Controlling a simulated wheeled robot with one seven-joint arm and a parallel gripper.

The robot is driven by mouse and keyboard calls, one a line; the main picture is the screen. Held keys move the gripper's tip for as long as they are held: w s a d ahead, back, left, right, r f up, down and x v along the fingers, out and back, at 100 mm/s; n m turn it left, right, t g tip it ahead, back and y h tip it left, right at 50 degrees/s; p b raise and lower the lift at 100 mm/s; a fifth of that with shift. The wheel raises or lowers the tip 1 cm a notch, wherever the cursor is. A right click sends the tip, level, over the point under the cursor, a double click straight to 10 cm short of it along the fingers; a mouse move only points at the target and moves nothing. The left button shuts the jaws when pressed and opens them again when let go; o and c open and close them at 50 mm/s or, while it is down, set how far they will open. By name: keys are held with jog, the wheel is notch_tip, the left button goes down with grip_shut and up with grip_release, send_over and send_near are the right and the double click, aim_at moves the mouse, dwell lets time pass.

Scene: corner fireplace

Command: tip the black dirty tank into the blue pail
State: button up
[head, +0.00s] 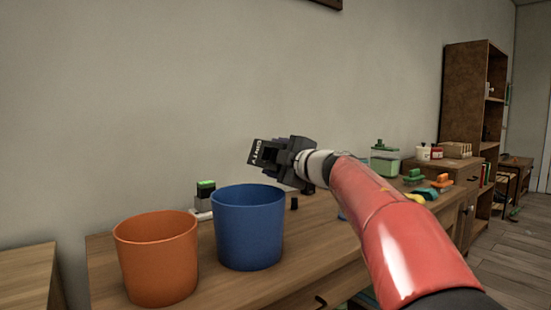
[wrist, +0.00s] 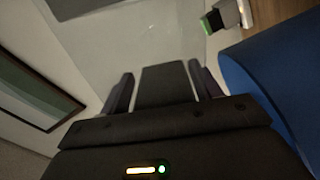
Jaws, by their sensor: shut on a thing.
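The black dirty tank (head: 256,153) is held in the air above the blue pail (head: 248,232) in the head view, with white lettering on its side. It looks tipped over, but its opening is hard to make out. My gripper (head: 283,157) is shut on it, also tilted. In the wrist view the tank (wrist: 166,85) sits between the two fingers of my gripper (wrist: 160,88). The blue pail (wrist: 268,72) is at the right there. The inside of the pail is hidden in the head view.
An orange pail (head: 157,262) stands left of the blue one on the wooden table (head: 300,262). A green-topped item (head: 204,196) stands behind the pails. Several small coloured things and a green-lidded jar (head: 384,160) are at the right. The wall is behind.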

dwell(0.3)
jog(key=shift+f+n, duration=0.1)
jog(key=shift+n, duration=0.3)
jog(key=shift+f+n+b, duration=0.2)
jog(key=shift+n+b, duration=0.1)
jog(key=shift+n, duration=0.1)
dwell(0.4)
jog(key=shift+d+f+n, duration=0.1)
jog(key=shift+f+n, duration=0.1)
jog(key=shift+n, duration=0.2)
jog(key=shift+w+f+n+b, duration=0.1)
jog(key=shift+f+n+b, duration=0.1)
jog(key=shift+n+b, duration=0.2)
dwell(0.4)
